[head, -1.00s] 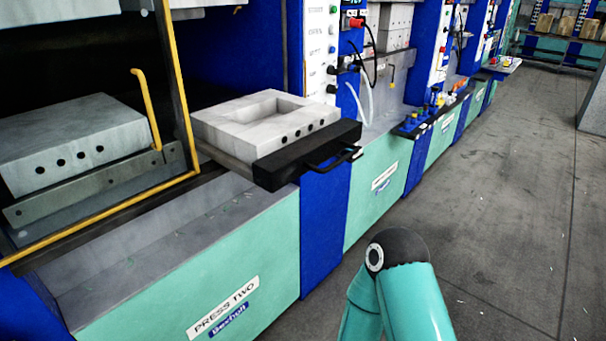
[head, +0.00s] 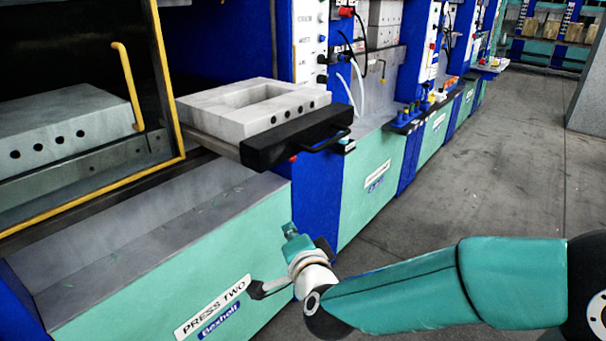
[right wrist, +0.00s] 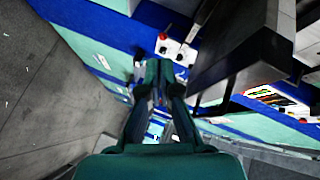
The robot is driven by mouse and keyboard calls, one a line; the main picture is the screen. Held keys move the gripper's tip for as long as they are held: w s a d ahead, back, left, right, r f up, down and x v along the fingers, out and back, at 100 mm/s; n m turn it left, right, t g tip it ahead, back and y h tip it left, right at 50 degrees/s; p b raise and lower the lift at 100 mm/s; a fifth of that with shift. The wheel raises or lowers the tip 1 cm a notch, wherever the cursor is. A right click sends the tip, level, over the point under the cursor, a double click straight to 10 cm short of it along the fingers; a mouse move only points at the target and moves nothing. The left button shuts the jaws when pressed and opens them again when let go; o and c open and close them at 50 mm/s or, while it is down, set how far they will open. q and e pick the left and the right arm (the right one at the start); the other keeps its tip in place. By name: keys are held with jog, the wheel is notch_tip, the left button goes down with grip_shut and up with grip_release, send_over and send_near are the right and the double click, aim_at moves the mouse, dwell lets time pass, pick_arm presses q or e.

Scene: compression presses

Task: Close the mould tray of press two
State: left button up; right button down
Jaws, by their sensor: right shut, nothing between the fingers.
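The mould tray of press two stands pulled out, with a pale hollow block (head: 225,117) on it and a black front bar (head: 290,138) with a handle. The bar also shows close up in the right wrist view (right wrist: 245,62), to the right of the fingers. My right gripper (head: 290,231) is in front of the teal press base, below the bar and apart from it in the head view. Its fingers are shut and empty in the right wrist view (right wrist: 159,70). My left gripper is not in view.
The PRESS TWO label (head: 213,307) is on the teal base. A yellow-framed guard (head: 168,75) stands left of the tray, with a pale drilled block (head: 65,130) behind it. A control panel (head: 309,45) with hoses is behind the tray. Grey floor (head: 480,170) is clear at right.

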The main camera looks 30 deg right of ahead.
jog(key=s+d+r+m+t+h+b, duration=0.1)
jog(key=s+d+r+m+h, duration=0.15)
jog(key=r, duration=0.25)
jog(key=s+d+r+m+t+h, duration=0.1)
jog(key=s+d+r+m, duration=0.1)
jog(key=r+m, duration=0.25)
jog(key=p, duration=0.2)
send_near(301, 151)
jog(key=w+d, duration=0.2)
jog(key=d, duration=0.2)
jog(key=shift+n, duration=0.3)
jog(key=w, duration=0.1)
jog(key=w+a, duration=0.2)
jog(key=shift+w+r+p, duration=0.1)
jog(key=shift+w+p, duration=0.3)
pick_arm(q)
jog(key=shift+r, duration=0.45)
pick_arm(e)
jog(key=shift+d, duration=0.1)
